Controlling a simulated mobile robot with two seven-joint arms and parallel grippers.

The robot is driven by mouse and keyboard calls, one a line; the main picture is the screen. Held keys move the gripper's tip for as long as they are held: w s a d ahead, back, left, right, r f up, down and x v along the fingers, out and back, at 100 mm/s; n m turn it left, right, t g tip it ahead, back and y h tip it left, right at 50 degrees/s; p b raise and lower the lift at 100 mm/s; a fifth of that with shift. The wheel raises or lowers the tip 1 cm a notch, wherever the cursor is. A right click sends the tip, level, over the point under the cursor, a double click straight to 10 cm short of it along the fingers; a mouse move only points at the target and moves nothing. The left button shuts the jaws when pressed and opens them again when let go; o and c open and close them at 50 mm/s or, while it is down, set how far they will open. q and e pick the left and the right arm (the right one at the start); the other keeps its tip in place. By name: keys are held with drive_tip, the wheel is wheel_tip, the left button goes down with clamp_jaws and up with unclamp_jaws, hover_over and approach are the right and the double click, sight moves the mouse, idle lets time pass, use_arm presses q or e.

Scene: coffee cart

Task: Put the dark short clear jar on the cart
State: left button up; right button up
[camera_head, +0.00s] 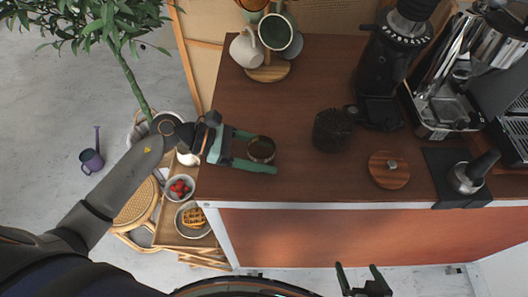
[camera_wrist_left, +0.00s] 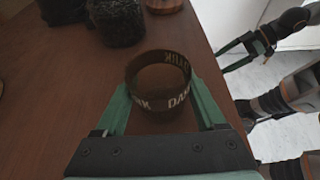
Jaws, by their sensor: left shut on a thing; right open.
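The short clear jar with a "DARK" label (camera_wrist_left: 160,82) is between the fingers of my left gripper (camera_wrist_left: 158,98). In the head view the jar (camera_head: 261,150) shows as a small round brown-rimmed vessel, with my left gripper (camera_head: 255,152) shut around its sides. The jar is upright at the left front part of the cart's brown top (camera_head: 290,100). I cannot tell whether its base touches the top. My right gripper (camera_head: 363,282) is open and empty in front of the cart; it also shows in the left wrist view (camera_wrist_left: 250,50).
A black-filled jar (camera_head: 333,130) and a round wooden lid (camera_head: 388,170) stand to the right. Behind are a mug tree (camera_head: 268,72), a grinder (camera_head: 385,75) and an espresso machine (camera_head: 440,105). A side tray with strawberries (camera_head: 180,187) and a waffle (camera_head: 194,217) is left of the cart.

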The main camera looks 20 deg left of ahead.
use_arm(q)
drive_tip(key=o, duration=1.6)
drive_tip(key=shift+f, duration=0.1)
drive_tip(key=shift+c, duration=0.2)
drive_tip(key=shift+r+p, duration=0.25)
drive_tip(key=shift+p, duration=0.05)
drive_tip(key=v, duration=0.3)
drive_tip(key=b+v, duration=0.1)
drive_tip(key=v, duration=0.3)
drive_tip(key=b+v, duration=0.1)
drive_tip(key=v, duration=0.3)
drive_tip(key=shift+s+f, duration=0.1)
drive_tip(key=shift+f, duration=0.2)
drive_tip(key=shift+s+a+r, duration=0.15)
drive_tip(key=shift+a+r, duration=0.2)
drive_tip(key=shift+a, duration=0.1)
